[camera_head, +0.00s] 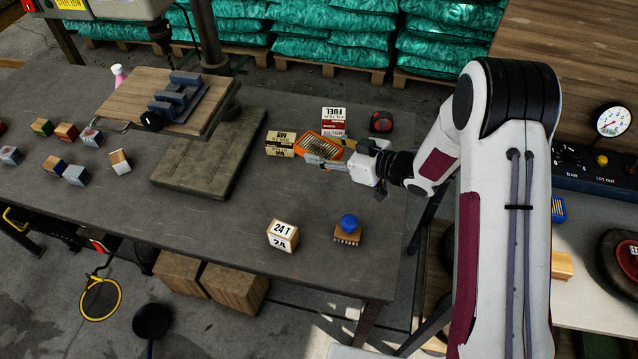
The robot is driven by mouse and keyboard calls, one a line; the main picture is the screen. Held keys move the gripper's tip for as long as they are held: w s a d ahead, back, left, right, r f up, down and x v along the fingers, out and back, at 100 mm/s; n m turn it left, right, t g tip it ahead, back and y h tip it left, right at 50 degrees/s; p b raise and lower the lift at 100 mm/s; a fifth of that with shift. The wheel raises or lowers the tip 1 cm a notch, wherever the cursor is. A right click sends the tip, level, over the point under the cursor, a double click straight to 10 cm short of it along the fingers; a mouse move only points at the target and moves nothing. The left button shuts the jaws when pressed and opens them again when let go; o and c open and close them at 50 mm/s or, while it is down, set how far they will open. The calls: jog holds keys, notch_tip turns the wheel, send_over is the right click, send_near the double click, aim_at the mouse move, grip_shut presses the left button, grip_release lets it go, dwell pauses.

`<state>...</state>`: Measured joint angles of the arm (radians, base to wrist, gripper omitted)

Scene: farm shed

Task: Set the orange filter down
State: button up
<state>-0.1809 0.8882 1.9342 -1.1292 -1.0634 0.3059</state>
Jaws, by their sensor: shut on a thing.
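The orange filter (314,145) has an orange frame with a pale pleated middle. My gripper (330,157) comes in from the right and is shut on it, near the back right part of the dark workbench (200,215). The filter looks tilted. I cannot tell from this view whether it touches the bench. It is close to a tan box (280,144) on its left and a white and red fuel filter box (334,118) behind it.
A red and black round thing (381,121) sits behind my gripper. A "24 T" box (283,235) and a blue-knobbed block (348,226) stand nearer the front edge. A drill press table (165,100) rises at left.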

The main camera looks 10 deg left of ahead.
dwell(0.3)
jog(key=shift+f, duration=3.15)
jog(key=shift+f, duration=0.1)
jog(key=shift+f, duration=1.8)
jog(key=shift+f, duration=0.55)
jog(key=o, duration=1.1)
jog(key=shift+r, duration=0.1)
